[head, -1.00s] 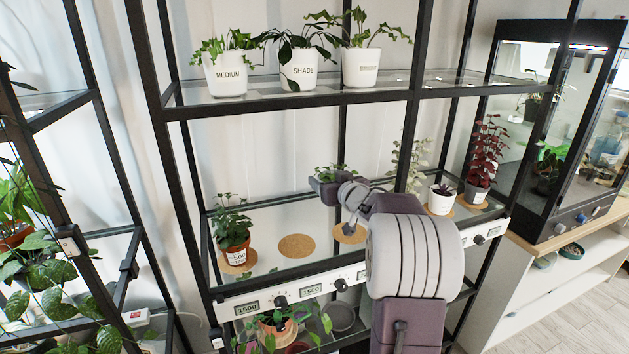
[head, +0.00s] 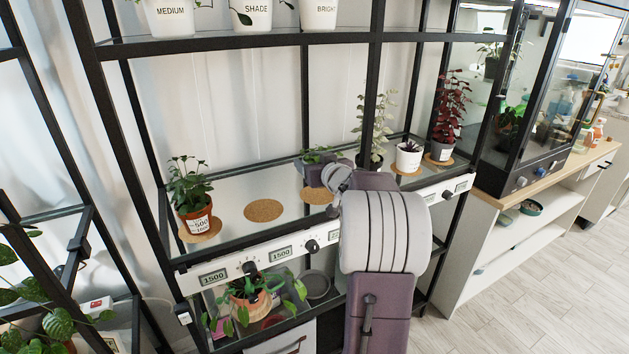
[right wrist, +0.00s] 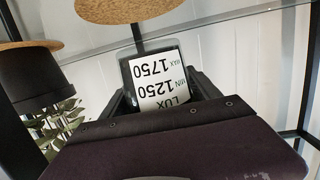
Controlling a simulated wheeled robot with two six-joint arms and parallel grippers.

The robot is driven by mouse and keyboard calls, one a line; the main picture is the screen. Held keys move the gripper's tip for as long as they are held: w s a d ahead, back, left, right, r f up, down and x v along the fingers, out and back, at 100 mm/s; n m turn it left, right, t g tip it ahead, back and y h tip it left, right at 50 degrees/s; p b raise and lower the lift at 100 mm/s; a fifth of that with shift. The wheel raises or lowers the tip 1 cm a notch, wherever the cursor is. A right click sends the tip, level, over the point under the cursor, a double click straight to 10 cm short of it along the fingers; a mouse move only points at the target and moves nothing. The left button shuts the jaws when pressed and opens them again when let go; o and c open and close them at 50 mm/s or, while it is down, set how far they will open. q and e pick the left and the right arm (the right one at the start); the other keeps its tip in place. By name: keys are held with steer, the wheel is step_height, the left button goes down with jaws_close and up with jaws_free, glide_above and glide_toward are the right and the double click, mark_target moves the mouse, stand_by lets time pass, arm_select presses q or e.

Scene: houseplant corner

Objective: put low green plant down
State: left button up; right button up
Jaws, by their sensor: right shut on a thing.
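The low green plant (head: 318,155) is held over the middle shelf in the head view; its small leaves show above my gripper, and its pot is largely hidden there. My right gripper (head: 314,168) is shut on this pot. In the right wrist view the pot (right wrist: 127,72) sits between the dark fingers, with a white label reading LUX MIN 1250 MAX 1750. That view is upside down. A cork mat (head: 318,196) lies below the gripper, partly covered by my arm. The pot looks clear of the mats in the wrist view. My left gripper is not in view.
An empty cork mat (head: 263,210) lies left of the gripper, beside a terracotta-potted plant (head: 196,221). A pale-leaved plant (head: 376,138), a white pot (head: 408,160) and a red plant (head: 450,110) stand to the right. A black shelf post (head: 374,90) rises close to the gripper.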

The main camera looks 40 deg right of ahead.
step_height(320, 180, down, 4)
steer(key=shift+r+b, duration=0.25)
steer(key=shift+b, duration=0.85)
steer(key=shift+f, duration=0.2)
steer(key=shift+r, duration=0.2)
steer(key=shift+f, duration=0.1)
steer(key=o, duration=1.5)
steer(key=shift+f, duration=0.1)
